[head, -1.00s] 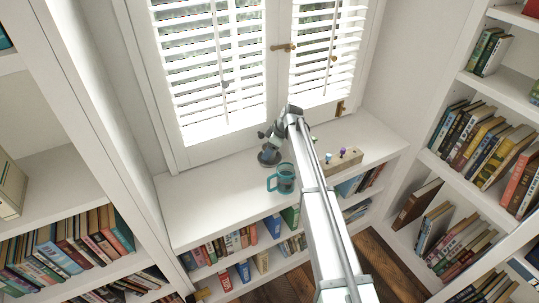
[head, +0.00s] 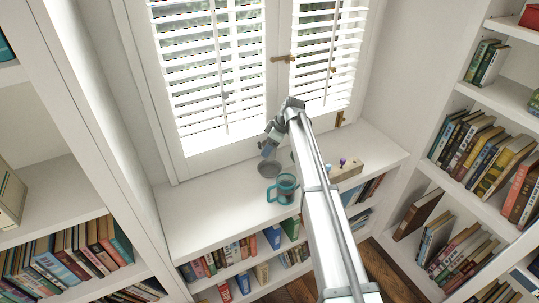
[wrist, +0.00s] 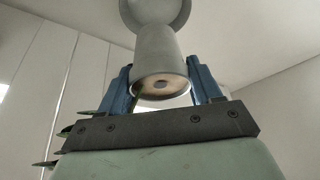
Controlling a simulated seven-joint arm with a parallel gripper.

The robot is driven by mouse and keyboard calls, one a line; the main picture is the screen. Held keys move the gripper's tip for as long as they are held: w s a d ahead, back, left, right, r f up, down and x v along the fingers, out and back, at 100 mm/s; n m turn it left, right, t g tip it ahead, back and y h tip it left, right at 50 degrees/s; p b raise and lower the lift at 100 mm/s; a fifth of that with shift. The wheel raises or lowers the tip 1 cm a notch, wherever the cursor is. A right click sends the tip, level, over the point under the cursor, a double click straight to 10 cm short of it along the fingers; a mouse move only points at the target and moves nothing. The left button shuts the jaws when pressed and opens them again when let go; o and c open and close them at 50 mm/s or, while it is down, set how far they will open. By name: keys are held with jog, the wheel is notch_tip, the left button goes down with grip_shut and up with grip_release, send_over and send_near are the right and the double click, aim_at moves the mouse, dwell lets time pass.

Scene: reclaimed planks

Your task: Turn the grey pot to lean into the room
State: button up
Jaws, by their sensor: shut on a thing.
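The grey pot (wrist: 157,48) is between the two blue fingers of my gripper (wrist: 164,82) in the wrist view. The gripper is shut on it. The pot's open rim faces the wrist camera, with brown soil inside and a thin green stem at its left. Pointed green leaves (wrist: 85,113) stick out at the left of the gripper body. A grey round dish (wrist: 155,8) shows beyond the pot. In the head view, my gripper (head: 267,149) is just above the grey dish (head: 269,170) on the white ledge; the pot is hard to make out there.
A teal mug (head: 284,187) stands close by, right and in front of the dish. A wooden block (head: 345,166) with small coloured tops is farther right, beyond my arm. Shuttered windows (head: 208,70) rise behind. The left of the ledge (head: 205,208) is clear.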

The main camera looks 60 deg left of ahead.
aim_at(270, 159)
jog(key=shift+r, duration=2.95)
jog(key=shift+f, duration=0.1)
notch_tip(270, 159, down, 9)
jog(key=m+t+y, duration=0.1)
jog(key=m, duration=0.3)
jog(key=shift+d+f, duration=0.1)
jog(key=shift+d, duration=0.05)
jog(key=shift+f, duration=1.55)
jog(key=o, duration=1.5)
jog(key=shift+c, duration=0.2)
